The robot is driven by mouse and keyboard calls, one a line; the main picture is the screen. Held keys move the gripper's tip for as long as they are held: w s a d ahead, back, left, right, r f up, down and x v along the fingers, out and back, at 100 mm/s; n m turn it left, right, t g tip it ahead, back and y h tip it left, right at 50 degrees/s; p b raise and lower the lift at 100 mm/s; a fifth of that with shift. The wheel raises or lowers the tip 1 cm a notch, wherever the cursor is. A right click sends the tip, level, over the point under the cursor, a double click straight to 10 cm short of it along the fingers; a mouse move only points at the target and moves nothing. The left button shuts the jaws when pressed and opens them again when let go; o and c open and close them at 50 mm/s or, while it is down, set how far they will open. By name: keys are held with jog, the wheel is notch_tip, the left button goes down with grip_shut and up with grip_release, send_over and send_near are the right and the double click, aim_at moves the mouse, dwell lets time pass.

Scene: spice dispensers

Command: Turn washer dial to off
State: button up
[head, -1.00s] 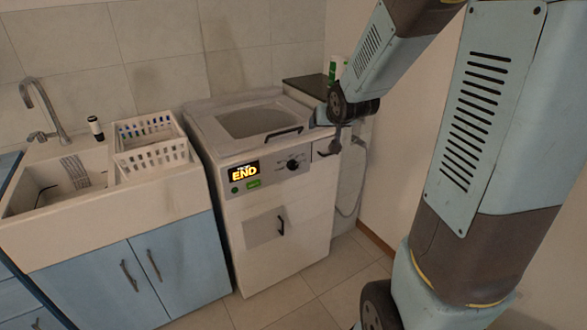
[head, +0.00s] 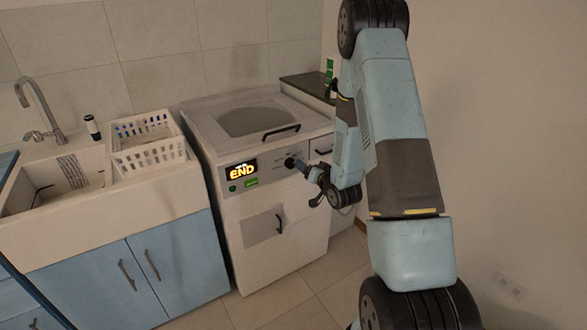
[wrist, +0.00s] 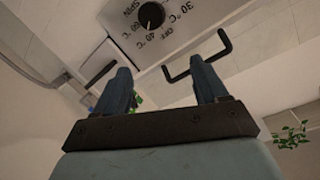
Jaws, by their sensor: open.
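In the wrist view the dial (wrist: 151,15) is near the top edge, ringed by SPIN, 60, 40, 30 °C and OFF labels. Its pale mark seems to point toward 40 °C, but it is small. My gripper (wrist: 161,75) is open and empty, its fingers apart below the dial in that view. In the head view my gripper (head: 307,180) is close to the dial's right; contact cannot be told.
A small drawer (head: 320,149) is right of the panel. A white basket (head: 150,157) and a sink (head: 60,180) are on the left. The wall closes the right side.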

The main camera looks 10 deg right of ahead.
jog(key=m+t+y, duration=0.1)
jog(key=m+t, duration=0.1)
send_near(292, 166)
jog(key=x, duration=0.8)
jog(key=shift+w+a+r, duration=0.15)
jog(key=shift+w+r, duration=0.05)
jog(key=shift+w, duration=0.05)
jog(key=shift+n, duration=0.3)
jog(key=c, duration=1.1)
jog(key=shift+o, duration=0.2)
jog(key=n, duration=0.4)
jog(key=shift+f+n, duration=0.1)
jog(key=shift+n, duration=0.3)
jog(key=n, duration=0.5)
